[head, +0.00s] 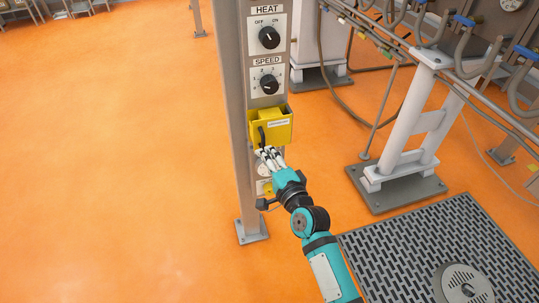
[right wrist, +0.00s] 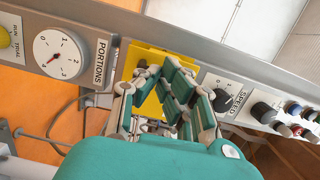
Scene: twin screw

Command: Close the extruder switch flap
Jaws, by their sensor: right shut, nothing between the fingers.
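The yellow extruder switch flap (head: 272,128), with a small white label, is on the grey post below the SPEED knob. Its front appears to stand out from the post at the top, with yellow surfaces showing behind it. A dark lever-like part shows at its left side. My right gripper (head: 268,153) is at the flap's lower left edge, fingers shut and empty; I cannot tell whether they touch it. In the right wrist view the fingers (right wrist: 178,88) cover much of the yellow flap (right wrist: 146,56). My left gripper is not in view.
Above the flap are the SPEED knob (head: 269,83) and the HEAT knob (head: 269,38). In the right wrist view a PORTIONS dial (right wrist: 58,54) is on the panel's other side. A white machine frame (head: 410,130) stands right. The orange floor (head: 110,150) left is clear.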

